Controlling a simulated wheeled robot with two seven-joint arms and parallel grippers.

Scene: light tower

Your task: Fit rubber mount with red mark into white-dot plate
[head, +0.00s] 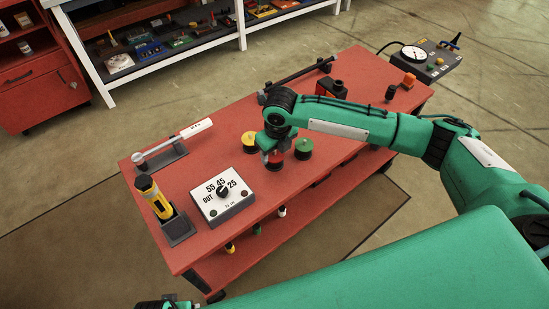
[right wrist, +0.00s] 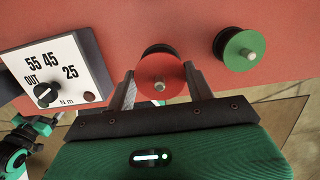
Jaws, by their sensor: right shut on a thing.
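The rubber mount with the red top (head: 273,158) stands on the red bench, between a yellow-topped mount (head: 250,141) and a green-topped mount (head: 303,147). My right gripper (head: 274,150) comes down over the red mount and is shut on it. In the right wrist view, the red mount (right wrist: 160,72), with a metal stud, sits between the two fingers (right wrist: 157,88). The green mount (right wrist: 242,50) is apart, to the right. I cannot make out a white-dot plate; a small white-marked piece (head: 282,211) shows below the bench top. Part of my left gripper (head: 168,303) shows at the bottom edge.
A black-and-red block (head: 333,89), an orange block (head: 409,80) and a gauge box (head: 420,60) stand towards the far right.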

